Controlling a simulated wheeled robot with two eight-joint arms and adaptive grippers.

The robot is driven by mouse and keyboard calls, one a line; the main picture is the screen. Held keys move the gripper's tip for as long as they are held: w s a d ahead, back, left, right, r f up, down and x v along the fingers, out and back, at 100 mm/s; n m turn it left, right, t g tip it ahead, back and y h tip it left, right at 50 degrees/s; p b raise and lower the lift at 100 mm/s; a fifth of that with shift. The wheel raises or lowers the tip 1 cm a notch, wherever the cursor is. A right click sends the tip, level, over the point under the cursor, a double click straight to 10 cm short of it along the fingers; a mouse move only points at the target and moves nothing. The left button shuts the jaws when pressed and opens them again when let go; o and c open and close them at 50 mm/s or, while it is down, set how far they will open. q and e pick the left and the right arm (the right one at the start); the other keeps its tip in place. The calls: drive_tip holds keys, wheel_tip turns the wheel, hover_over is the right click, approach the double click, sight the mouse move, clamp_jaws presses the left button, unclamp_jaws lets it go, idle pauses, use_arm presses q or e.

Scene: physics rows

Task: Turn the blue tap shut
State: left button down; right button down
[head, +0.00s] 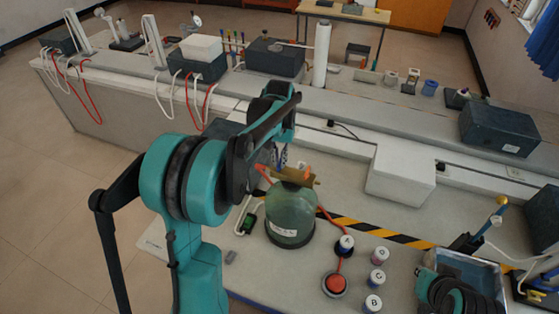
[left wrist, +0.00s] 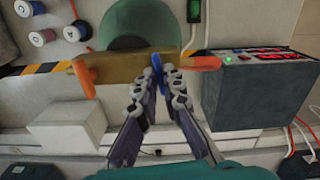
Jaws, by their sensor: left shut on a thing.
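A brass bar (head: 297,177) with orange-red levers sits on top of a round green tank (head: 290,216). In the left wrist view the bar (left wrist: 118,70) runs across in front of the tank (left wrist: 132,22), with an orange piece at each end. The blue tap (left wrist: 157,72) stands upright at the bar, between the tips of my left gripper (left wrist: 157,88). The gripper is shut on the blue tap. In the head view my left gripper (head: 279,158) is just behind the bar, and the blue tap cannot be made out there.
Spools (head: 376,278) and a red button (head: 335,284) stand right of the tank. A white block (head: 401,176) lies behind them. A metal tray (head: 487,268) is at front right.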

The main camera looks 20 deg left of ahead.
use_arm(q)
drive_tip(key=shift+r+m, duration=0.1)
drive_tip(key=shift+m, duration=0.9)
drive_tip(key=c, duration=1.7)
unclamp_jaws()
wheel_tip(320, 180, up, 12)
